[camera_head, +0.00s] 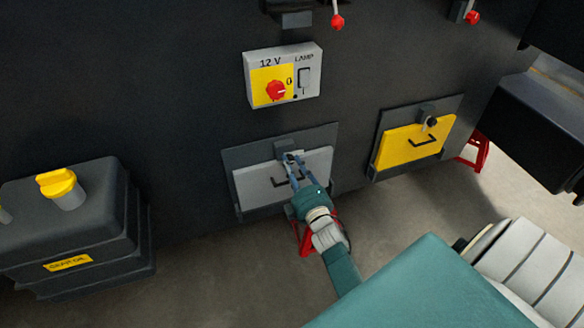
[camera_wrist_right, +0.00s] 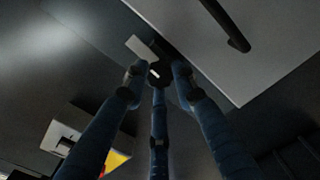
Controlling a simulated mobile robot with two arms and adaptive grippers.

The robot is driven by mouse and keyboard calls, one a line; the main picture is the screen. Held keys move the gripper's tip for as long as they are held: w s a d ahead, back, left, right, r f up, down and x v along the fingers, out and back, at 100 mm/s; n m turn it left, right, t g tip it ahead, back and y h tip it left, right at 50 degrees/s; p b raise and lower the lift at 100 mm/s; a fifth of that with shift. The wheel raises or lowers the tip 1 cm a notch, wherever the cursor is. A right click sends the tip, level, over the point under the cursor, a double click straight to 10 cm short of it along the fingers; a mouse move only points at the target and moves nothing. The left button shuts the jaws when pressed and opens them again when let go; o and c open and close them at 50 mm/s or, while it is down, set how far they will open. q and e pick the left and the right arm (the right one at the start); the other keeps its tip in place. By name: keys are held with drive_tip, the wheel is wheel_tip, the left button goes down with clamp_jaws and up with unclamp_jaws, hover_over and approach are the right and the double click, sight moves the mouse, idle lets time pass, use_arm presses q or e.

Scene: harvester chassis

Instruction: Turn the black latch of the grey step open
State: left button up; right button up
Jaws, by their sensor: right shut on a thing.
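The grey step (camera_head: 255,187) is folded up against the dark chassis wall, in the middle of the head view. It has a dark handle, and in the right wrist view the step's grey face (camera_wrist_right: 277,45) fills the upper right. My right gripper (camera_head: 293,163) reaches up to the top edge of the step. In the right wrist view its blue fingers (camera_wrist_right: 158,82) are closed around the black latch (camera_wrist_right: 156,71), which has a small white mark. A pale bar shows beside the latch. The fingers hide part of the latch. My left gripper is not in view.
A yellow step (camera_head: 408,146) with its own latch is to the right. A 12 V lamp switch box (camera_head: 283,76) is above. A dark tank (camera_head: 62,225) with a yellow cap stands at the left. A red stand (camera_head: 303,238) is below the grey step.

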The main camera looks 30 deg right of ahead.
drive_tip(key=shift+n, duration=0.7)
drive_tip(key=o, duration=1.2)
drive_tip(key=shift+a, duration=0.1)
drive_tip(key=shift+c, duration=0.2)
drive_tip(key=v, duration=0.7)
drive_tip(key=shift+s, duration=0.2)
